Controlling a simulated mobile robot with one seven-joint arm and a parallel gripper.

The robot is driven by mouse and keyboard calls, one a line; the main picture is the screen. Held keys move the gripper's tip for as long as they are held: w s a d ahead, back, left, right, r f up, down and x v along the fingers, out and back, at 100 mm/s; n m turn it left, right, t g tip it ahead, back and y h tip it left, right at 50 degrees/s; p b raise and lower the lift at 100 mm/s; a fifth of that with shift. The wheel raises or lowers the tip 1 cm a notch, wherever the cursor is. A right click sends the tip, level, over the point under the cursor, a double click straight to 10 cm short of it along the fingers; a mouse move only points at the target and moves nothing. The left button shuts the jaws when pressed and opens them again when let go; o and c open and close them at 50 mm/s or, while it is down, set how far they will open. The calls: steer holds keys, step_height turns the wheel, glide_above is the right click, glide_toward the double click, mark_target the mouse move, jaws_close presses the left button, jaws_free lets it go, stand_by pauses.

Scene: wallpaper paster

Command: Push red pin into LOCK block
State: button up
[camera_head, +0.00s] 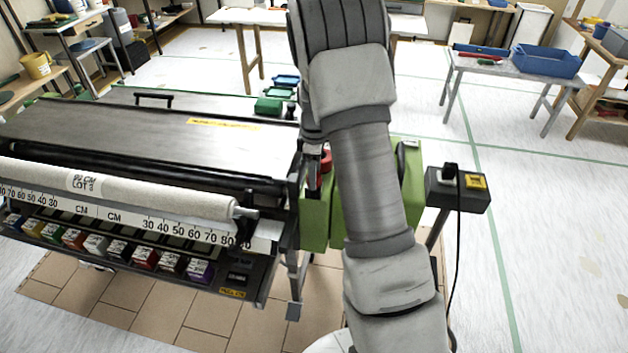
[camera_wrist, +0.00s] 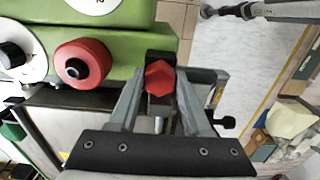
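In the wrist view, the red pin (camera_wrist: 160,77) shows a hexagonal red head, set in front of a dark block (camera_wrist: 161,56) on the side of the green housing (camera_wrist: 120,40). I cannot read any LOCK label on the block. My gripper (camera_wrist: 158,98) points at the pin, with one finger on each side of its head. How deep the pin sits in the block is hidden.
A round red knob (camera_wrist: 82,63) sits left of the pin, with a black knob (camera_wrist: 12,55) farther left. In the head view, the long pasting machine (camera_head: 150,135) fills the left, and a dark box with a cable (camera_head: 458,190) stands right of the green housing.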

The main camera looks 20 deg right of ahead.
jaws_close()
steer(key=shift+r, duration=0.1)
step_height(320, 180, up, 4)
steer(key=shift+f, duration=0.15)
steer(key=w+a+r, duration=0.2)
steer(key=w+r, duration=0.5)
steer(key=w, duration=0.4)
steer(key=shift+w, duration=0.15)
